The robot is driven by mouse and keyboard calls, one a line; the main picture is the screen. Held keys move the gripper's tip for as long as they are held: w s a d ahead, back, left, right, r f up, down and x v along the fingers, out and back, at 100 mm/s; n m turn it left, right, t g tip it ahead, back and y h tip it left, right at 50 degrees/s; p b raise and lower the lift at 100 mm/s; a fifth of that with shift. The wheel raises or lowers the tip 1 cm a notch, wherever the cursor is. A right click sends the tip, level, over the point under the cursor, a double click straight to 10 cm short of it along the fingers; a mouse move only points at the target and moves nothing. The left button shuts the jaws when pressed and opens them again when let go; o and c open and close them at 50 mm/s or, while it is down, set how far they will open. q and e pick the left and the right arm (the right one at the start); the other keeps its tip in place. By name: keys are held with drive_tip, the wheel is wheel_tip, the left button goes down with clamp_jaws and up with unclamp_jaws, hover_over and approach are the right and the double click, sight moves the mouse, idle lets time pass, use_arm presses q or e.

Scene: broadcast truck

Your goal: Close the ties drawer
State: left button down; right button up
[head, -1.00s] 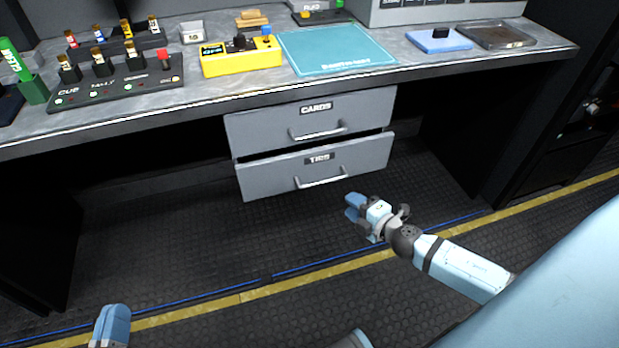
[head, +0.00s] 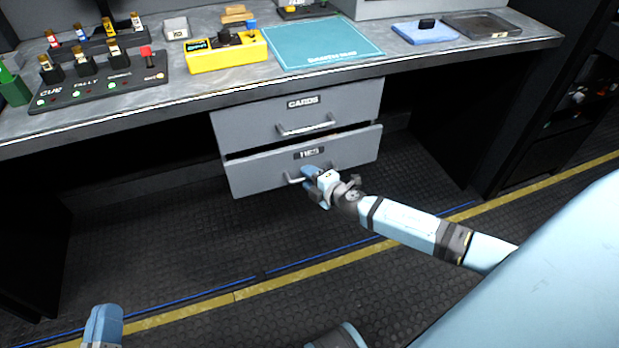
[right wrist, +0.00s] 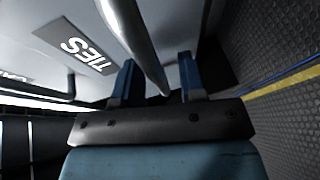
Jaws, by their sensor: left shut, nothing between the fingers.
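The ties drawer (head: 352,150) is the lower grey drawer under the desk, labelled TIES. It stands out past the drawer above, with a dark gap along its top edge. My right gripper (head: 308,180) is at its bar handle (head: 292,180) and hides part of it. In the right wrist view the drawer front (right wrist: 190,20) fills the top, and the handle (right wrist: 140,40) runs between the two open blue fingers (right wrist: 157,80). I cannot tell whether the fingers touch the bar. My left gripper (head: 102,325) is shut and empty at the bottom left, far from the drawer.
The cards drawer (head: 350,103) sits above, looking flush. The desk top (head: 200,90) overhangs both and bears a yellow box (head: 225,52), a teal mat (head: 325,45) and a dark switch panel (head: 110,88). The ribbed floor (head: 200,245) before the drawers is clear.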

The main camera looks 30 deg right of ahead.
clamp_jaws()
use_arm(q)
drive_tip(key=shift+s+r, duration=0.2)
drive_tip(key=shift+r, duration=0.2)
use_arm(e)
drive_tip(key=w, duration=0.2)
drive_tip(key=w+d, duration=0.1)
drive_tip(key=w, duration=0.1)
drive_tip(key=shift+r, duration=0.15)
drive_tip(key=shift+c, duration=1.1)
unclamp_jaws()
use_arm(q)
drive_tip(key=shift+w+f, duration=0.1)
drive_tip(key=shift+f, duration=0.05)
use_arm(e)
drive_tip(key=shift+o, duration=1.1)
drive_tip(key=shift+w, duration=0.1)
use_arm(q)
drive_tip(key=shift+d, duration=0.1)
